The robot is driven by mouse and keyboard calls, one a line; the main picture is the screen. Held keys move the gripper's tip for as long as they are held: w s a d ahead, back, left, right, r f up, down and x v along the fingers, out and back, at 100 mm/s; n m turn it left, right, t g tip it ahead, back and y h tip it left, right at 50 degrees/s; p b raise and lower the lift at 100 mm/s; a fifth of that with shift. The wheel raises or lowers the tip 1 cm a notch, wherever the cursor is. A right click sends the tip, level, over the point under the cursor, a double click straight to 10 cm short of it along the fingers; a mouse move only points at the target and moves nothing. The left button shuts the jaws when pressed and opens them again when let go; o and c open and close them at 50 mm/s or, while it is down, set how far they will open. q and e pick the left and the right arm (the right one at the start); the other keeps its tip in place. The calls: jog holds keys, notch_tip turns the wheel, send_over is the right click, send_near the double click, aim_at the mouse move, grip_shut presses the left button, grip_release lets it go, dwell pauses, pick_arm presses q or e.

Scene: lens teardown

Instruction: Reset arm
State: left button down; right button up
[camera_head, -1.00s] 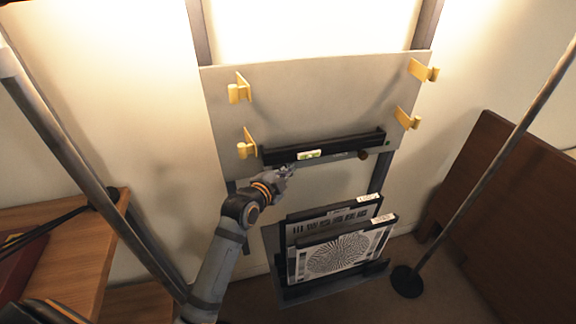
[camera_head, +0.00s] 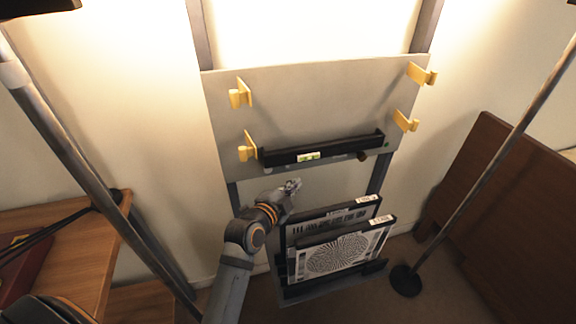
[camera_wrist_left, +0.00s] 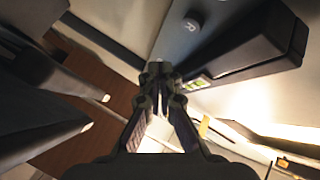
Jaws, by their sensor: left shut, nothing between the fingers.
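My left gripper (camera_head: 292,186) is in the middle of the head view, in front of the wall. It is just below the grey board (camera_head: 330,95) and above the left end of the chart holder. It is shut and empty. In the left wrist view its fingers (camera_wrist_left: 160,72) meet at the tips, with nothing between them. My right gripper is not in view.
Two framed test charts, a rear one (camera_head: 335,220) and a front one with a starburst (camera_head: 340,253), stand in a low holder. Yellow clips (camera_head: 240,94) are on the board. Stand poles (camera_head: 490,165) rise at both sides. A wooden desk (camera_head: 85,255) is at left, a brown panel (camera_head: 510,220) at right.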

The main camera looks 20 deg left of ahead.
pick_arm(q)
jog(key=shift+s+d+f, duration=0.1)
jog(key=shift+s+d, duration=0.55)
jog(key=shift+s, duration=0.3)
jog(key=shift+w, duration=0.1)
